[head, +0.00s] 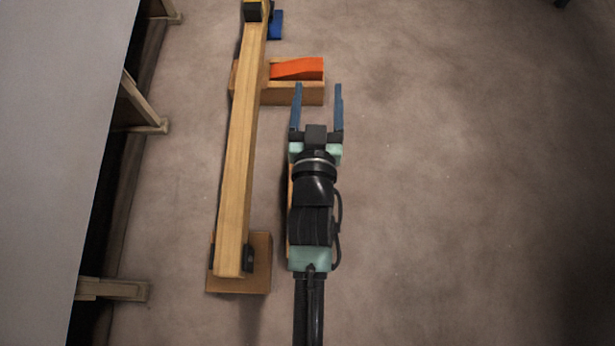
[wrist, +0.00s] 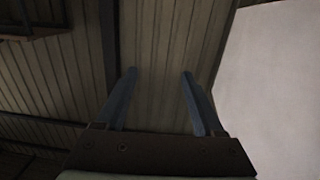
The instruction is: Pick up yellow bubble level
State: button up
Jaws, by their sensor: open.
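My gripper (head: 319,92) is open and empty in the head view, its two blue fingers apart and pointing up the picture. Its fingers (wrist: 158,75) also show apart in the wrist view, with nothing between them. I cannot make out a yellow bubble level for certain in either view. A long yellowish wooden beam (head: 240,150) lies left of my gripper, with dark fittings near both ends. An orange wedge-shaped piece (head: 298,69) rests on a wooden block (head: 295,92) just above my fingertips in the picture.
A blue piece (head: 276,25) sits beside the beam's far end. A wooden block (head: 258,280) is under its near end. A brownish strip shows partly behind my arm. A large grey surface (head: 50,130) with wooden supports fills the left. The floor (head: 470,180) at right is clear.

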jog(key=s+f+g+b, duration=0.1)
jog(key=s+f+b, duration=0.3)
jog(key=f, duration=0.8)
jog(key=s+a+f+g+b, duration=0.1)
jog(key=s+f+b, duration=0.4)
jog(key=f, duration=0.8)
jog(key=s+a+f+g+y+b, duration=0.1)
jog(key=s+f+b, duration=0.4)
jog(key=f, duration=0.8)
jog(key=shift+s+f+g, duration=0.2)
jog(key=shift+s+g, duration=0.3)
jog(key=shift+s, duration=0.2)
jog(key=b+x, duration=0.4)
jog(key=x, duration=0.2)
jog(key=shift+w+f+b, duration=0.2)
jog(key=shift+f+b, duration=0.1)
jog(key=b+x, duration=0.4)
jog(key=x, duration=0.1)
jog(key=shift+w, duration=0.25)
jog(key=shift+w+b, duration=0.3)
grip_shut()
